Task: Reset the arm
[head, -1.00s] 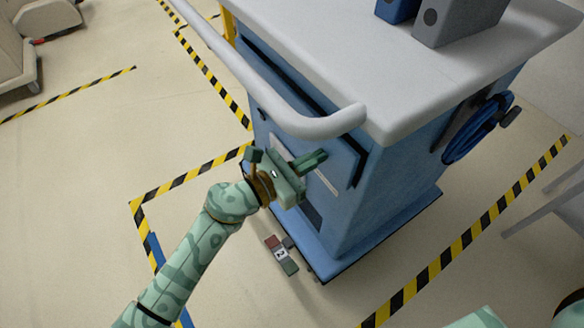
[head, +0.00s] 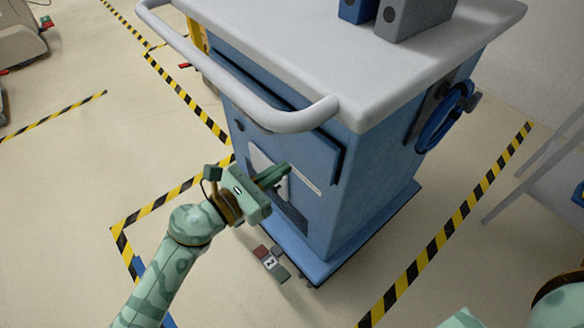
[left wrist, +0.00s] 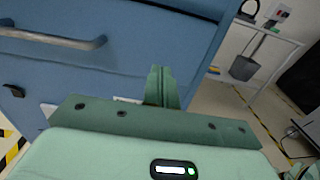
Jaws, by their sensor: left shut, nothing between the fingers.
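My left arm comes in from the lower left in the head view. Its green gripper (head: 274,176) is shut and empty, in front of the blue cart's (head: 350,200) drawer side, below the pale push handle. I cannot tell whether the fingertips touch the cart. In the left wrist view the shut fingers (left wrist: 161,86) show against the blue cart front (left wrist: 125,60), with a grey bar handle (left wrist: 55,38) at upper left. My right gripper is not in view; only a bit of green arm shows at the lower right of the head view.
The cart's white top (head: 370,60) carries blue and grey binders (head: 415,18). A pale handle rail (head: 235,95) juts toward me. A small labelled block (head: 270,263) lies by the cart's base. Striped tape (head: 445,235) marks the floor. A grey rack stands at right.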

